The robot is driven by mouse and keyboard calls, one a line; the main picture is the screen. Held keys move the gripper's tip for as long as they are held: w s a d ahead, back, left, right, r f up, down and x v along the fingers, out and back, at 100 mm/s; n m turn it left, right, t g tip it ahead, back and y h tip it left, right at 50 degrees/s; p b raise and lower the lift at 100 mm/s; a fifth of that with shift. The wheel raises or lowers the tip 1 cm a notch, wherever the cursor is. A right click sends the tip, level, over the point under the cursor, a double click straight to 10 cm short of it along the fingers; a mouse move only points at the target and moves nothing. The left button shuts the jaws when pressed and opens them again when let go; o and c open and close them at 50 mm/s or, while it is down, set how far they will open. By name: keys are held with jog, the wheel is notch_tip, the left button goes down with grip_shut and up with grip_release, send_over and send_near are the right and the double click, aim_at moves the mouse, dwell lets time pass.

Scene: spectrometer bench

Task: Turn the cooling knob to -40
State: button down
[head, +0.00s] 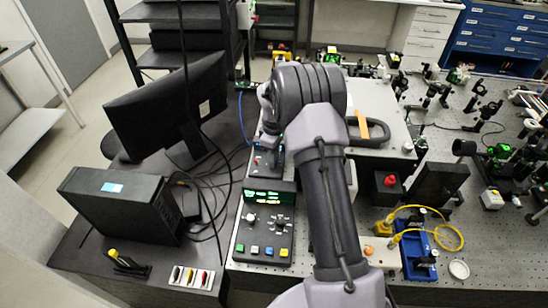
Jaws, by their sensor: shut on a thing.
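A control box (265,235) with a lit green display (268,196) stands on the bench left of my arm. Its sloped front has a light round knob (250,217), another control to the right of it, and a row of coloured buttons. A second small unit (262,160) with a red and a blue spot sits behind it, partly covered by my arm. I cannot read a cooling label or a -40 mark, so I cannot tell which knob is the cooling knob.
A monitor (165,100) and a black computer case (122,205) with loose cables stand to the left. A light box (375,100) with an orange-marked dark handle is behind my arm. Optical mounts and a blue unit with yellow fibre (418,258) fill the right.

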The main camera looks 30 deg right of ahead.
jog(key=m, duration=0.7)
jog(key=m+b, duration=0.1)
jog(key=m, duration=0.6)
jog(key=shift+b, duration=0.4)
jog(key=m+b, duration=0.1)
jog(key=m, duration=0.5)
jog(key=shift+m+b, duration=0.3)
jog(key=m+b, duration=0.1)
jog(key=m, duration=0.4)
jog(key=shift+m, duration=0.3)
jog(key=c, duration=1.3)
grip_release()
